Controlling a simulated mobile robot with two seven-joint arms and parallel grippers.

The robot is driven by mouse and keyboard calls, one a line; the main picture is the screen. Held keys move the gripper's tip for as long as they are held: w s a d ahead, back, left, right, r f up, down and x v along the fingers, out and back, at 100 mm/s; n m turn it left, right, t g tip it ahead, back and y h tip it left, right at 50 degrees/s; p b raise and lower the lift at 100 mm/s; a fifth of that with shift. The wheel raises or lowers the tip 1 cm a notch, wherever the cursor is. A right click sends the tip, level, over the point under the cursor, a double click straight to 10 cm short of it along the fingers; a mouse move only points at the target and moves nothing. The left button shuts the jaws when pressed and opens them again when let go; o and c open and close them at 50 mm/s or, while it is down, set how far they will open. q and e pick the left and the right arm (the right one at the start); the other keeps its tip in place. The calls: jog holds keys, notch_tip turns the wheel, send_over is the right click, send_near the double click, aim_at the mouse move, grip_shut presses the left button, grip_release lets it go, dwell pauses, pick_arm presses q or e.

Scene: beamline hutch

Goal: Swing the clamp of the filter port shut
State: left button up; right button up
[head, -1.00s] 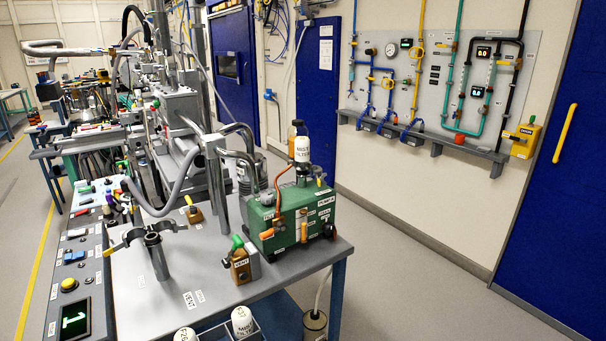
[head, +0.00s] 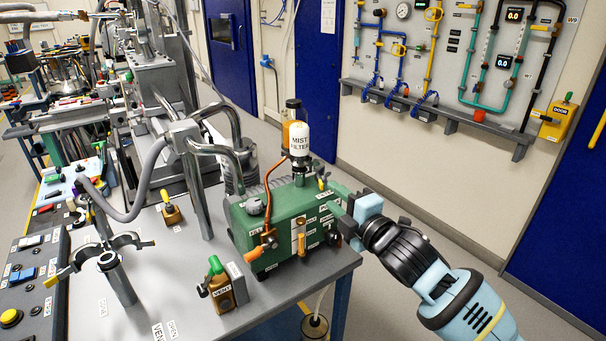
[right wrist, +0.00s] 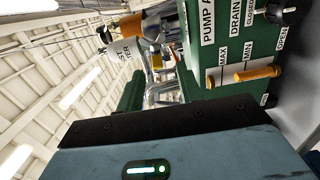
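The mist filter (head: 299,138), a white labelled bottle with an amber upper part behind it, stands upright on the green pump (head: 285,222). A small yellow lever (head: 321,183) shows by the filter's foot; I cannot tell how the port's clamp stands. My right gripper (head: 338,208) is at the pump's right end, fingers apart and apparently empty, a little below and right of the filter. In the right wrist view the filter (right wrist: 127,50) and the pump's labelled side (right wrist: 225,45) lie beyond the fingers. My left gripper is out of view.
A vent valve (head: 221,287) with a green handle stands before the pump. Metal columns and hoses rise behind.

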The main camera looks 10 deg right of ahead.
aim_at(321, 174)
jog(key=shift+a+r, duration=0.1)
jog(key=shift+r, duration=0.15)
jog(key=shift+x, duration=3.8)
grip_shut()
